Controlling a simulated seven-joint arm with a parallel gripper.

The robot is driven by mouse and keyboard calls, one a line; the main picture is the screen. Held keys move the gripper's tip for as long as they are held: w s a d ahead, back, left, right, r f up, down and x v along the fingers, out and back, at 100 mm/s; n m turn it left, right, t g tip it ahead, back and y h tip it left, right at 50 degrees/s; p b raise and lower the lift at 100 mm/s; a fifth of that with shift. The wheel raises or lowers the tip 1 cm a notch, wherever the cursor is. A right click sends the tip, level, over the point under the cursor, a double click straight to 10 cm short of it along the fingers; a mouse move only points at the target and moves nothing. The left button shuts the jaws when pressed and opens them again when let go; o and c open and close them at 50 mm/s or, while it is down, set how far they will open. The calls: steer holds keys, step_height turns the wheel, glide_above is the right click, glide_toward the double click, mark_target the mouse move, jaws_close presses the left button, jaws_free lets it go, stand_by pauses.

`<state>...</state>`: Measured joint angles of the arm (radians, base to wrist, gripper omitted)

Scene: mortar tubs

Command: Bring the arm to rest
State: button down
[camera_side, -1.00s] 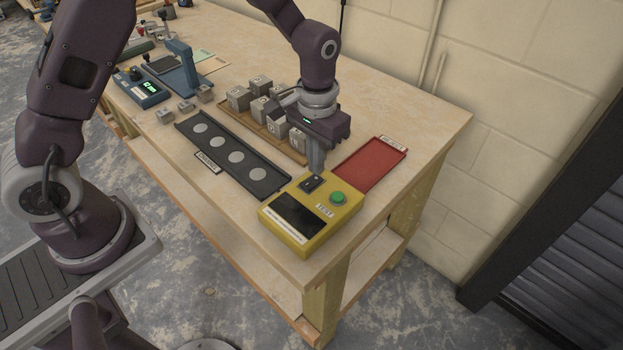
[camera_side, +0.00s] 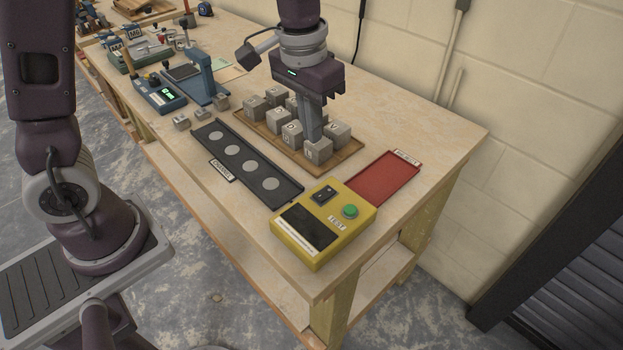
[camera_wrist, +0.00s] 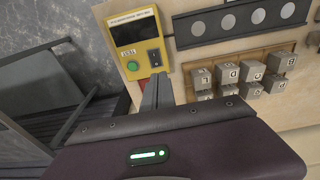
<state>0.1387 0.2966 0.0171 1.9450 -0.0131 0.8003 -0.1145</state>
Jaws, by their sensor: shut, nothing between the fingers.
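My gripper (camera_side: 313,130) is shut and empty, pointing down above the wooden tray of grey cubes in the side view. Its closed fingers (camera_wrist: 157,92) also show in the wrist view, below the yellow tester in the picture. The wooden tray (camera_side: 262,140) holds several grey lettered cubes (camera_side: 318,150); the fingers hide part of some of them. I cannot tell from the side view exactly how far the fingertips are above the cubes.
The yellow tester (camera_side: 325,222) with a green button stands at the near end of the bench. A red tray (camera_side: 383,180) lies behind it, and a black strip with pale discs (camera_side: 246,166) lies left of the cubes. A blue press (camera_side: 203,82) and small grey blocks (camera_side: 221,102) are farther back.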

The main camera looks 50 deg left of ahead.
steer(key=s+a+r+t, duration=0.2)
steer(key=s+r, duration=0.2)
steer(key=s, duration=0.6)
steer(key=s+a+r+t, duration=0.2)
steer(key=s+r, duration=0.3)
steer(key=s, duration=0.5)
steer(key=shift+a, duration=0.25)
